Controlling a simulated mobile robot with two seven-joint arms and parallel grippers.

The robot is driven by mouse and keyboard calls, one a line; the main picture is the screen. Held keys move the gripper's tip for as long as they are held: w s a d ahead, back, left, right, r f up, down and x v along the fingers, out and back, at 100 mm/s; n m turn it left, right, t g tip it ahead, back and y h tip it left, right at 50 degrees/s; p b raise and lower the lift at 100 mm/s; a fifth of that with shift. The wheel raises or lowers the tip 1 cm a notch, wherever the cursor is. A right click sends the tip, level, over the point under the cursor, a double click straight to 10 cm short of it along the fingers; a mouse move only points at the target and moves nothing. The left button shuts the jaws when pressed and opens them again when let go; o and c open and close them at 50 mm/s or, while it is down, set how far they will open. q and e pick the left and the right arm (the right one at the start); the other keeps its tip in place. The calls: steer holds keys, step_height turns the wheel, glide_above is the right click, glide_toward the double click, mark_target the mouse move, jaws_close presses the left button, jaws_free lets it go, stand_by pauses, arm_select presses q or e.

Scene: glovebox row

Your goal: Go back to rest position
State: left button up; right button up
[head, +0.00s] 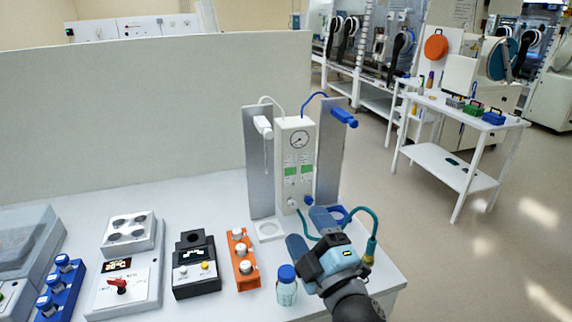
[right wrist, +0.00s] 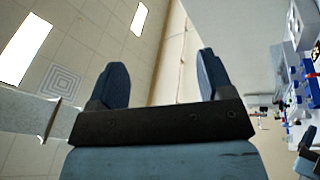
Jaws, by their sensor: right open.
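My right gripper (head: 309,232) is open over the right part of the white bench, in front of the white gauge unit. In the right wrist view its two blue fingers (right wrist: 158,85) stand wide apart with nothing between them; the ceiling and a wall show beyond. A small bottle with a blue cap (head: 287,285) stands on the bench just left of the gripper, apart from it as far as I can tell. My left gripper is not in view.
The white gauge unit (head: 297,165) stands at the bench's back right. An orange block with knobs (head: 243,262), a black device (head: 196,272) and a white device with a red knob (head: 138,284) stand leftward. A grey partition (head: 150,110) closes the back. Open floor (head: 430,250) lies right.

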steer(key=s+d+f+m+g+h, duration=0.3)
steer(key=d+f+m+h, duration=0.45)
steer(key=d+f, duration=0.2)
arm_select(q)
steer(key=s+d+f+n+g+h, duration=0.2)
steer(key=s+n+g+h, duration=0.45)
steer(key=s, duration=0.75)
arm_select(e)
steer(key=s+d+f+m+g+h, duration=0.1)
steer(key=s+d+f+m+g, duration=0.55)
steer(key=s, duration=0.55)
steer(key=s+d+f+m+g+h, duration=0.1)
steer(key=s+d+f+m+g, duration=0.2)
steer(key=s+d+f+g, duration=0.55)
arm_select(q)
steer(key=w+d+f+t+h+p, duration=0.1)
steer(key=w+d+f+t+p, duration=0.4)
steer(key=p, duration=0.3)
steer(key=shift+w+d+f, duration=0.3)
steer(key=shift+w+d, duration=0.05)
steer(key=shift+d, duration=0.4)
arm_select(e)
steer(key=w+a+f+n+t+y, duration=0.1)
steer(key=w+a+f+t+y, duration=0.2)
steer(key=a+f+t, duration=0.2)
steer(key=shift+w+a+t, duration=0.3)
steer(key=shift+a+t, duration=1.45)
steer(key=shift+t, duration=0.55)
